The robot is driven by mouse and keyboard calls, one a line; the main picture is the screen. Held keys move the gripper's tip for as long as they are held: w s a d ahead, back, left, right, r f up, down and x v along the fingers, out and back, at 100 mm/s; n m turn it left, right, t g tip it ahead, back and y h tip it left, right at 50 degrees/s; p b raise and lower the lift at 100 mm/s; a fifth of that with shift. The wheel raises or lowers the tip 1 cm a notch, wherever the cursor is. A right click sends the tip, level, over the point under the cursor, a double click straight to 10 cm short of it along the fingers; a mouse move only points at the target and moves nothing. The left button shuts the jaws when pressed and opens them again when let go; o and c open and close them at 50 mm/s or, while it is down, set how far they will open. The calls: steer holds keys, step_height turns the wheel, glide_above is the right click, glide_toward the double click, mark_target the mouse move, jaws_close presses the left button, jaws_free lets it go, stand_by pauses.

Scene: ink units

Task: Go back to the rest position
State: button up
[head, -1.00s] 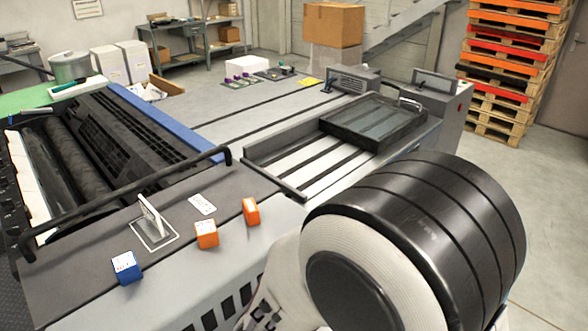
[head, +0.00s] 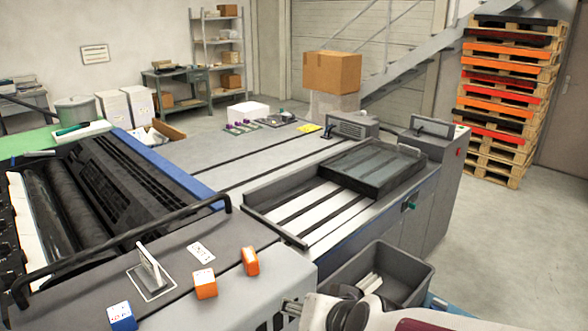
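Parts of my arm (head: 355,312) show at the bottom edge, right of centre, low beside the press. On the grey press top (head: 90,285) at the front left stand a blue block (head: 121,316), an orange block (head: 204,284) and a second orange block (head: 250,261), all apart from my arm. An upright plate on a small stand (head: 150,268) is left of the orange blocks.
A dark grey bin (head: 418,278) holding pale strips stands right of the press, close by my arm. A black tray (head: 372,167) lies on the machine. A cardboard box (head: 332,72) and stacked pallets (head: 505,105) are behind. The floor at right is clear.

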steer(key=s+d+r+g+h, duration=0.1)
steer(key=s+d, duration=0.6)
steer(key=s, duration=0.2)
steer(key=s+d+r+n+g+h, duration=0.1)
steer(key=s+d+g+h, duration=0.1)
steer(key=s+d, duration=0.5)
steer(key=s, duration=0.2)
steer(key=shift+s+d+r+n, duration=0.25)
steer(key=shift+s+r+n, duration=0.05)
steer(key=shift+s+r, duration=0.1)
stand_by(0.3)
